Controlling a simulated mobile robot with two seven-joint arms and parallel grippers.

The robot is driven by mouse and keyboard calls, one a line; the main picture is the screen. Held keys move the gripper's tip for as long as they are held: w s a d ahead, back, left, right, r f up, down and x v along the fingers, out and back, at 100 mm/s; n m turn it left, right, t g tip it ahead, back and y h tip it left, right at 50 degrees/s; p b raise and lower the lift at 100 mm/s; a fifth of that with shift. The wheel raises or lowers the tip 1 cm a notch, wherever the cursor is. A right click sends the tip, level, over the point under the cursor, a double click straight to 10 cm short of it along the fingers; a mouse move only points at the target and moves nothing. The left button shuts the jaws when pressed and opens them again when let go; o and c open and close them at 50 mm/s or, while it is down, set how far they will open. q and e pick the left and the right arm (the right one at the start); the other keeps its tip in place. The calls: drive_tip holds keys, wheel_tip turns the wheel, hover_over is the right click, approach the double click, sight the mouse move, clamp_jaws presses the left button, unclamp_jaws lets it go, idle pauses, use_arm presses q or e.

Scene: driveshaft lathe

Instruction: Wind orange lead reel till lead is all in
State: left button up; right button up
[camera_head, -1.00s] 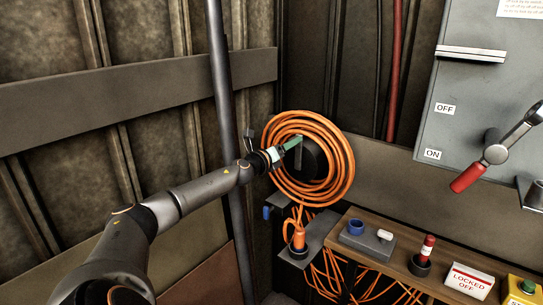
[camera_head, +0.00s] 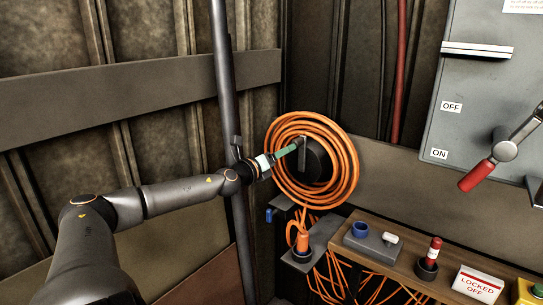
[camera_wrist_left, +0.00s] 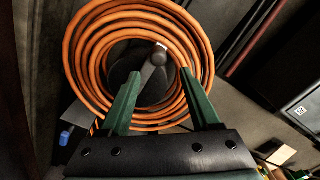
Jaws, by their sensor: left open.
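The orange lead (camera_head: 345,165) lies in several coils around the black hub of the reel (camera_head: 316,160), in the corner by the wall. More orange lead (camera_head: 330,278) hangs in loose loops below it. A grey crank handle (camera_wrist_left: 153,72) sticks out from the hub. My left gripper (camera_head: 297,145) is at the reel's face, with its green fingers reaching toward the handle. In the left wrist view the fingers (camera_wrist_left: 158,78) are spread, one on each side of the handle, with gaps visible. My right gripper is not in view.
An orange plug (camera_head: 302,241) stands in a grey bracket (camera_head: 300,259) below the reel. A wooden shelf (camera_head: 405,262) to the right carries several small items. A grey pole (camera_head: 222,75) rises close behind my left wrist. A grey switch box with a red-handled lever (camera_head: 477,176) is at right.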

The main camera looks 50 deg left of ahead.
use_arm(q)
drive_tip(key=p+v, duration=0.3)
drive_tip(key=v, duration=0.1)
drive_tip(key=shift+a+r, duration=0.1)
drive_tip(key=shift+a, duration=0.05)
idle(0.9)
